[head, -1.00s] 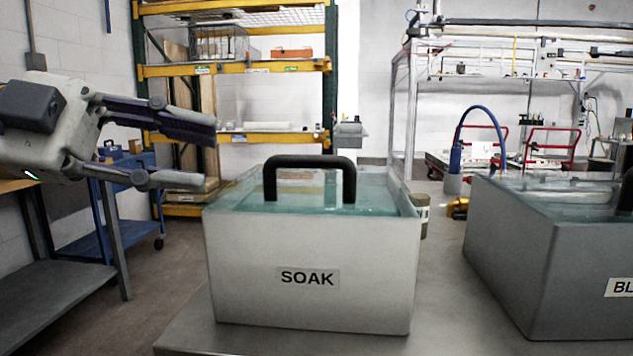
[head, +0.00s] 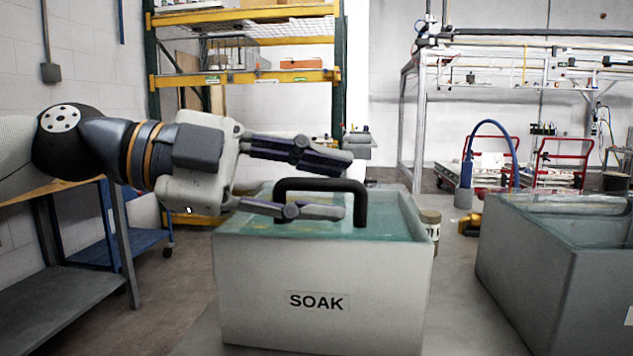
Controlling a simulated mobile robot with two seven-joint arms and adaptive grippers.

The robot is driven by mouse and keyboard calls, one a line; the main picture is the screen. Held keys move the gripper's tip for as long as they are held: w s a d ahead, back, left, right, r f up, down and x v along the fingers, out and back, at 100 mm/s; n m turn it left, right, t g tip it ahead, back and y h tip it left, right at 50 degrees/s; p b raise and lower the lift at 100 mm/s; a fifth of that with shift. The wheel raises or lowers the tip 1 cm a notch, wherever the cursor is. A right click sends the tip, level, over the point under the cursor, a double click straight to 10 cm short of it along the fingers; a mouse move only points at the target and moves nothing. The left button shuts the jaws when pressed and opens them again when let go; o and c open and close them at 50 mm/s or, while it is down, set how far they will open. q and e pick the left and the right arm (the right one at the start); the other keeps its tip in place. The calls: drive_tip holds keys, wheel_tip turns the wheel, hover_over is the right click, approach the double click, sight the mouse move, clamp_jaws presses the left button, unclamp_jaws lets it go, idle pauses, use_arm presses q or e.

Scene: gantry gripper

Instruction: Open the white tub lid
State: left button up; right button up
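The white tub (head: 322,270) labelled SOAK stands on a grey table. Its clear, greenish lid (head: 390,225) lies flat on top and looks closed. A black arched handle (head: 322,185) rises from the lid. My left gripper (head: 345,185) reaches in from the left, just above the lid. It is open, with one finger on the far side of the handle and the other on the near side. The fingers overlap the handle in the picture; I cannot tell whether they touch it. My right gripper is not in view.
A grey tub (head: 545,260) stands to the right, with a gap between the two tubs. A small jar (head: 430,224) is close behind the white tub's right side. A blue hose (head: 466,165) stands further back. Shelving (head: 240,78) is behind.

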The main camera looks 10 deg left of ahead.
use_arm(q)
clamp_jaws()
drive_tip(key=shift+r+p, duration=0.35)
drive_tip(key=shift+r, duration=0.1)
drive_tip(key=shift+n+g+y, duration=0.4)
drive_tip(key=shift+n, duration=0.5)
drive_tip(key=r+p, duration=0.1)
drive_tip(key=r, duration=0.1)
drive_tip(key=w+r+p, duration=0.1)
drive_tip(key=r+p, duration=0.1)
drive_tip(key=shift+w+r, duration=0.1)
drive_tip(key=shift+r, duration=0.25)
drive_tip(key=w+r+n+g+p, duration=0.1)
drive_tip(key=w+r+n+p, duration=0.1)
drive_tip(key=w+r, duration=0.2)
drive_tip(key=shift+w+r+g+p, duration=0.3)
drive_tip(key=shift+w+r, duration=0.1)
drive_tip(key=shift+w, duration=0.05)
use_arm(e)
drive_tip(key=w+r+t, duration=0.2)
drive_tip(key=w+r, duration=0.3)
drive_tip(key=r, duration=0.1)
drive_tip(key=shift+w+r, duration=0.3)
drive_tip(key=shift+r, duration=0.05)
